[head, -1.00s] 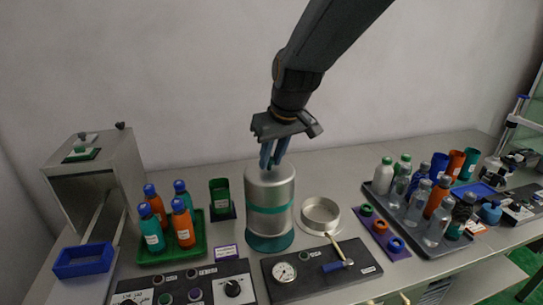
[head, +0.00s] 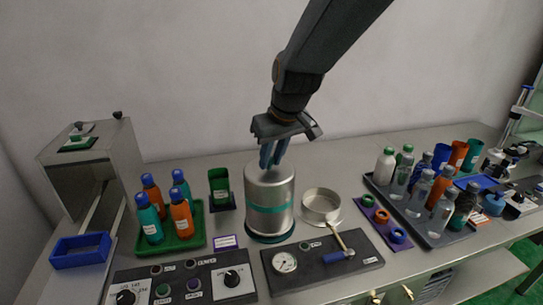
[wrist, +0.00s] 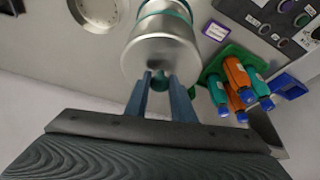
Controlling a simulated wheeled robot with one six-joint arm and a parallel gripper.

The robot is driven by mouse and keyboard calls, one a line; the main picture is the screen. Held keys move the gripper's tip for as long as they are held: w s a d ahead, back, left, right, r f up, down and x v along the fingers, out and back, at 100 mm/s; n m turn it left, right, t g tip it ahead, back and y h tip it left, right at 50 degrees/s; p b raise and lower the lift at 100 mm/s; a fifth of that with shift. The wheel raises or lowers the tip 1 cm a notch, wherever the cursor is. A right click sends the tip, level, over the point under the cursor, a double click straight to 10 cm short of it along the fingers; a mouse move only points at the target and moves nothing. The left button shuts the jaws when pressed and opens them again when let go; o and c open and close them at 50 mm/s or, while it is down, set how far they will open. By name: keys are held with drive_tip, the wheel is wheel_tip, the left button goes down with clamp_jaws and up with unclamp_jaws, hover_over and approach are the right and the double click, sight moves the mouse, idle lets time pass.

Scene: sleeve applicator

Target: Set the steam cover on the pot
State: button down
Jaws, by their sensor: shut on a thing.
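The steam cover (head: 268,190) is a tall silver cylinder with a teal band. My gripper (head: 270,163) is above it in the head view, fingers pointing down. In the wrist view my gripper (wrist: 160,88) is shut on the small teal knob (wrist: 160,82) at the centre of the cover's top (wrist: 160,57). The cover looks upright. A teal and dark ring (head: 270,238) shows at the foot of the cylinder, seemingly the pot, which is otherwise hidden. I cannot tell whether the cover rests fully on it.
A shallow silver dish (head: 321,204) stands close on the right. A green tray (head: 188,240) of bottles and a green cup (head: 220,190) are on the left. A tray of bottles (head: 437,238) stands farther right.

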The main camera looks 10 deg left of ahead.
drive_tip(key=shift+f+b, duration=0.4)
drive_tip(key=shift+f, duration=0.4)
drive_tip(key=c, duration=0.9)
unclamp_jaws()
drive_tip(key=shift+c, duration=0.2)
drive_tip(key=shift+r, duration=0.1)
drive_tip(key=shift+r+p, duration=2.3)
drive_tip(key=shift+r, duration=0.6)
